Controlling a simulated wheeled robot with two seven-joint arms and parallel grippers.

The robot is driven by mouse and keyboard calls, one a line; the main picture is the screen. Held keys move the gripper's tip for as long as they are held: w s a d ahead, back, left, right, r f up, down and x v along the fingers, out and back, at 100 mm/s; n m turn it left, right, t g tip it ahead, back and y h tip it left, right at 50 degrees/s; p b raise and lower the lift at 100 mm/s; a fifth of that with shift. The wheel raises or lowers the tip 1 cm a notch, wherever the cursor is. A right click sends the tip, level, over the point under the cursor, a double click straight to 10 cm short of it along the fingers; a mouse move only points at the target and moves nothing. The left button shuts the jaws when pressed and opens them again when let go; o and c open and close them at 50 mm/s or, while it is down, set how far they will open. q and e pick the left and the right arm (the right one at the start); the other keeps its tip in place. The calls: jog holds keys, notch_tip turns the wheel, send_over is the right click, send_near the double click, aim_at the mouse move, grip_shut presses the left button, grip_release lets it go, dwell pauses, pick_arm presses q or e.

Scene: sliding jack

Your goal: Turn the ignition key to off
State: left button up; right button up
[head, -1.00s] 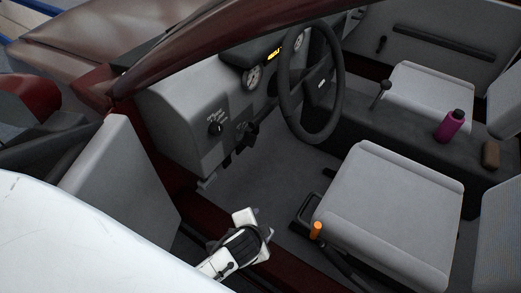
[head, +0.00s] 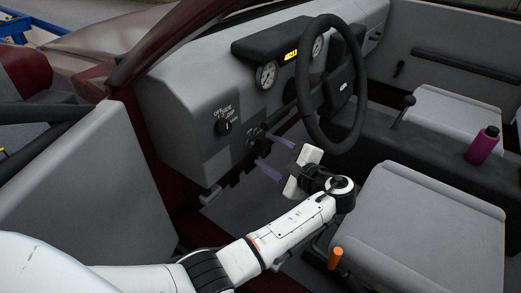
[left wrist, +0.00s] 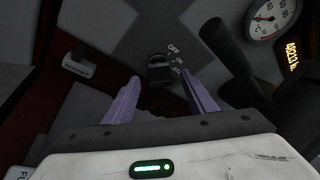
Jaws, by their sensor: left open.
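The ignition switch with its dark key (left wrist: 158,70) is on the grey dash panel in the left wrist view, with OFF, ON and a partly hidden third label at its upper right. In the head view the ignition (head: 252,138) is left of the steering wheel, partly hidden by a finger. My left gripper (head: 262,149) is open, with its purple fingers pointing at the panel around the ignition. In the left wrist view the fingers (left wrist: 160,77) flank the key on both sides, with gaps; contact is not visible. My right gripper is out of view.
The light-switch knob (head: 225,127) is left of the ignition. The steering wheel (head: 332,84) is to the right. A dark stalk (left wrist: 228,50) stands close to the right finger. A labelled lever (left wrist: 80,65) is at the left. The seat (head: 430,215) and an orange-topped lever (head: 336,257) are below right.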

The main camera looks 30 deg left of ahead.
aim_at(264, 150)
pick_arm(q)
jog(key=shift+x, duration=2)
jog(key=c, duration=1.1)
